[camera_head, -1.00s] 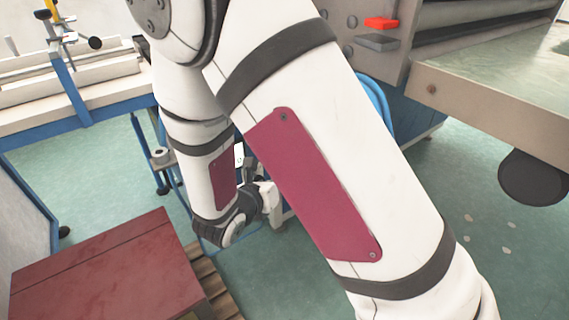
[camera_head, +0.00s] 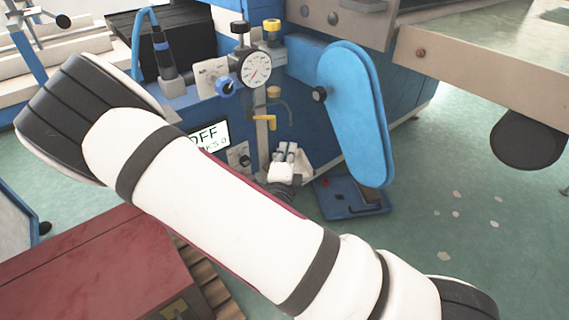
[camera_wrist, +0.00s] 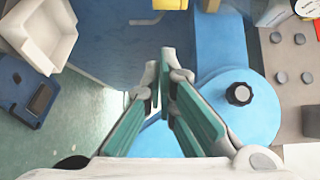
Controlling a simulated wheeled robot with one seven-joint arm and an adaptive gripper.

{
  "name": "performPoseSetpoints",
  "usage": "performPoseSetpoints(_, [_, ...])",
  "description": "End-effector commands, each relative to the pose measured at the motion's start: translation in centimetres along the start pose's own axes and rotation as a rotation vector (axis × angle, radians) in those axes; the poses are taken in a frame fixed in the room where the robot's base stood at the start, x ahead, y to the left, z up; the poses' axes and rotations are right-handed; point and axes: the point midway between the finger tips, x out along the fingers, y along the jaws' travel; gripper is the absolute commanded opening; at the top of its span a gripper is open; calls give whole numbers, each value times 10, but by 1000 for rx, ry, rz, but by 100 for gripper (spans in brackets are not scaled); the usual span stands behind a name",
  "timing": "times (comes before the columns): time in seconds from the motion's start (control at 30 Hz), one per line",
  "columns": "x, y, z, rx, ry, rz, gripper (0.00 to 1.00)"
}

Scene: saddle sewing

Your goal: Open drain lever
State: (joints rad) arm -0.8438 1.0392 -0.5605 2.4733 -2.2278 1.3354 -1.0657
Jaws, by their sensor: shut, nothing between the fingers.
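A yellow lever (camera_head: 264,122) sits low on the vertical metal pipe under the round gauge, on the front of the blue machine. I take it to be the drain lever; its handle lies roughly level. My gripper (camera_head: 288,152) is just below and right of it in the head view, apart from it in the picture; the depth gap is unclear. In the wrist view my gripper (camera_wrist: 161,68) has its green-padded fingers together at the tips, with nothing between them. A yellow part (camera_wrist: 170,4) shows at the top edge there; I cannot tell which it is.
A blue rounded cover (camera_head: 355,115) stands right of the pipe, with a black knob (camera_wrist: 240,93). A dark red box (camera_head: 90,270) is at lower left.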

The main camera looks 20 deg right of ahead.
Motion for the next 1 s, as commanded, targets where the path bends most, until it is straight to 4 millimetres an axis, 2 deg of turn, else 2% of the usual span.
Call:
performPoseSetpoints(0.2, [43, 2, -1, 3, 2, -2, 0])
performPoseSetpoints(0.4, [61, 2, 20, 3, -1, -1, 0])
performPoseSetpoints(0.6, [68, 1, 28, 1, 0, 1, 0])
performPoseSetpoints(1.0, [69, -1, 29, 0, 0, 1, 0])
